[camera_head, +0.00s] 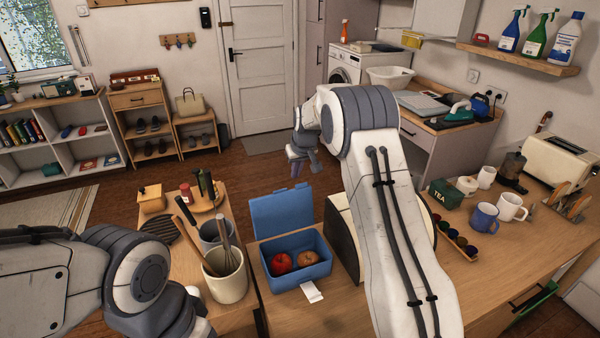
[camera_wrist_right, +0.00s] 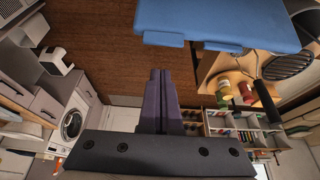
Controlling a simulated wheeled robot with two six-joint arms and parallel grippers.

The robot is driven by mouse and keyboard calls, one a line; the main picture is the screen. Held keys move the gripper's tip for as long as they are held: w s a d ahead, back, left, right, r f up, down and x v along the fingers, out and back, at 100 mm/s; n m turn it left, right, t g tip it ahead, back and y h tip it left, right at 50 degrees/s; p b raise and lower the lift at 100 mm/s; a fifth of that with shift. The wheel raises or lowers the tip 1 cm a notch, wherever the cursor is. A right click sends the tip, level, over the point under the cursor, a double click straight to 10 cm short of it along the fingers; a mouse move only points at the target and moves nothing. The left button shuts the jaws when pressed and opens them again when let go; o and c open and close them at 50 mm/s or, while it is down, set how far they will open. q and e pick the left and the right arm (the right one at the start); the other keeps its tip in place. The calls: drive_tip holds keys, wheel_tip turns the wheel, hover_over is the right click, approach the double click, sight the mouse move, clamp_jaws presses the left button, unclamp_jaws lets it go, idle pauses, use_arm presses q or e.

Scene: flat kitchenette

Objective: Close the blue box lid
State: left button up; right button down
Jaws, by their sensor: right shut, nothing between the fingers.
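The blue box (camera_head: 318,271) stands on the counter with its lid (camera_head: 281,211) raised open at the back. A red apple (camera_head: 281,262) and a brownish round item (camera_head: 307,258) lie inside. My right gripper (camera_head: 296,170) is shut and empty, beyond the raised lid and a little to its right. In the right wrist view its fingers (camera_wrist_right: 161,75) are together, and the blue lid (camera_wrist_right: 220,20) shows above them, apart from them. Of my left arm only links show at the lower left; its gripper is out of view.
A cream utensil crock (camera_head: 227,280) with a whisk stands left of the box. A white paper tag (camera_head: 312,292) lies at the box's front. A cream, dark-edged object (camera_head: 340,225) stands close on the right, partly behind my right arm. Floor lies open beyond the counter.

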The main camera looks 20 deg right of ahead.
drive_tip(key=s+p, duration=0.2)
drive_tip(key=s, duration=0.1)
drive_tip(key=shift+s, duration=0.15)
drive_tip(key=shift+f, duration=0.1)
idle(0.4)
